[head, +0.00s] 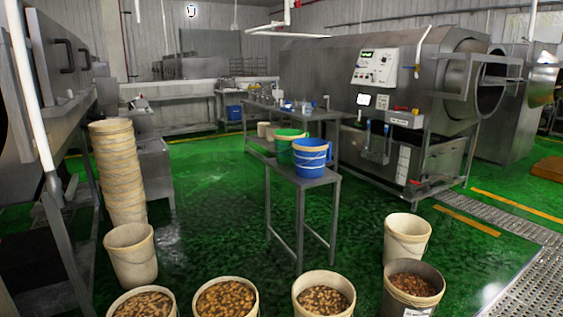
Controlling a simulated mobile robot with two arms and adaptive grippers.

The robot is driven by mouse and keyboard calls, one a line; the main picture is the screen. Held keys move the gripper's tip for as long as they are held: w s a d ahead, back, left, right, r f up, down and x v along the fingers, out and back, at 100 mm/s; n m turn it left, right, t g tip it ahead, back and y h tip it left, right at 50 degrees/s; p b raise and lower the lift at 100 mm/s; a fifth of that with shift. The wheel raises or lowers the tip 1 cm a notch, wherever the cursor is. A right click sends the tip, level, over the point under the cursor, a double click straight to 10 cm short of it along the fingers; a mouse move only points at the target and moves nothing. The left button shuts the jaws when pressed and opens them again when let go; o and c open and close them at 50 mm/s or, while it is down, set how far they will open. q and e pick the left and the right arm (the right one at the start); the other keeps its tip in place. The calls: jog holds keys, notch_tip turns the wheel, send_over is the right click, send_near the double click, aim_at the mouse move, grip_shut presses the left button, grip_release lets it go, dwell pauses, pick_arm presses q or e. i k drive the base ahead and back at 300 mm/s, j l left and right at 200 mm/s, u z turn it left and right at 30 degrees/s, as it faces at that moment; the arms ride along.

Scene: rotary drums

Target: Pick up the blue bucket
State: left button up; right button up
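The blue bucket (311,160) stands upright near the front end of a small grey metal table (300,181) in the middle of the head view. Neither of my grippers shows in this view.
Several cream buckets with brown contents (226,299) stand along the front. A tall stack of cream buckets (117,175) is at left. A large steel drum machine (335,82) stands behind the table. Green floor (200,215) is open left of the table.

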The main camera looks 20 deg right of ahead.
aim_at(310, 153)
jog(key=z, duration=1.5)
jog(key=i+l+z, duration=0.2)
jog(key=i+z, duration=0.55)
jog(key=i, duration=0.15)
jog(key=i+z, duration=0.3)
jog(key=i, duration=1.9)
jog(key=i+u, duration=0.2)
jog(key=i, duration=0.25)
jog(key=i+u, duration=0.2)
jog(key=i, duration=0.3)
jog(key=i+u, duration=0.2)
jog(key=i, duration=0.3)
jog(key=i+l+u, duration=0.2)
jog(key=i, duration=0.25)
jog(key=i+l+u, duration=0.2)
jog(key=i, duration=0.25)
jog(key=i+j, duration=0.15)
jog(key=i, duration=0.6)
jog(key=i+j, duration=0.1)
jog(key=i, duration=0.6)
jog(key=i+j, duration=0.15)
jog(key=i, duration=0.6)
jog(key=i+j, duration=0.15)
jog(key=i, duration=0.6)
